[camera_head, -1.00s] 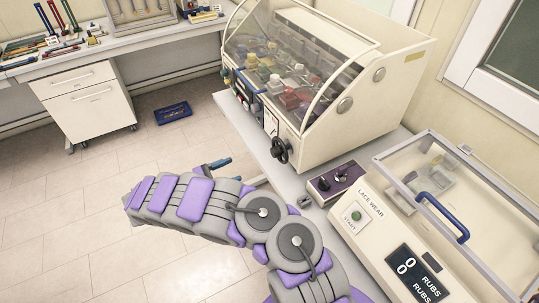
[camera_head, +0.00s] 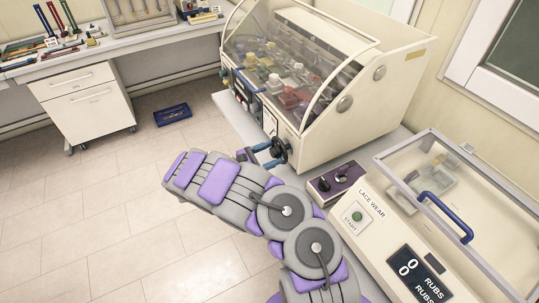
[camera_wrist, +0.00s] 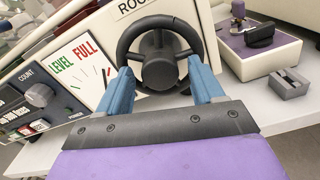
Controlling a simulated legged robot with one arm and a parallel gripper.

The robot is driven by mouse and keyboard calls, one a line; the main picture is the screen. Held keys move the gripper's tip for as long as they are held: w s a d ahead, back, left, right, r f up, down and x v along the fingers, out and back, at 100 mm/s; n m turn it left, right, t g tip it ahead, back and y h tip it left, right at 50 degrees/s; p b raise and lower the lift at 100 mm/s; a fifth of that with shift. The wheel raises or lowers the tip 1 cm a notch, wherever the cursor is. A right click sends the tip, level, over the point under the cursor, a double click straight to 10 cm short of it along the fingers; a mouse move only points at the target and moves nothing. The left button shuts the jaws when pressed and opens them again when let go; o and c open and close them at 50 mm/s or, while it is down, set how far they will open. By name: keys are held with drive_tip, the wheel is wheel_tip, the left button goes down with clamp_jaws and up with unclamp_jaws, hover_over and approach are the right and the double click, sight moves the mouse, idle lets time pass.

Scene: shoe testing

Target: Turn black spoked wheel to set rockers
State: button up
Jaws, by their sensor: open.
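The black spoked wheel (camera_wrist: 160,60) is on the front panel of the cream machine, below a partly hidden label reading "ROC". In the head view the wheel (camera_head: 280,150) is at the machine's lower right front corner. My gripper (camera_wrist: 160,82) has two blue fingers, spread apart. In the wrist view they point at the wheel's lower half, one at each side of the hub. I cannot tell whether they touch the rim. In the head view my gripper (camera_head: 266,156) is right at the wheel. A gauge (camera_wrist: 83,72) marked LEVEL and FULL is left of the wheel.
A purple-topped control box (camera_head: 337,181) with knobs stands right of the wheel. A small grey block (camera_wrist: 289,83) lies near it on the bench. The LACE WEAR machine (camera_head: 400,240) is at the right.

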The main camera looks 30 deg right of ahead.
drive_tip(key=c, duration=1.1)
drive_tip(key=shift+o, duration=0.2)
drive_tip(key=shift+n, duration=0.3)
drive_tip(key=n+p, duration=0.3)
drive_tip(key=n, duration=0.1)
drive_tip(key=shift+r, duration=0.2)
drive_tip(key=n+p, duration=0.2)
drive_tip(key=n, duration=0.3)
drive_tip(key=shift+p, duration=0.3)
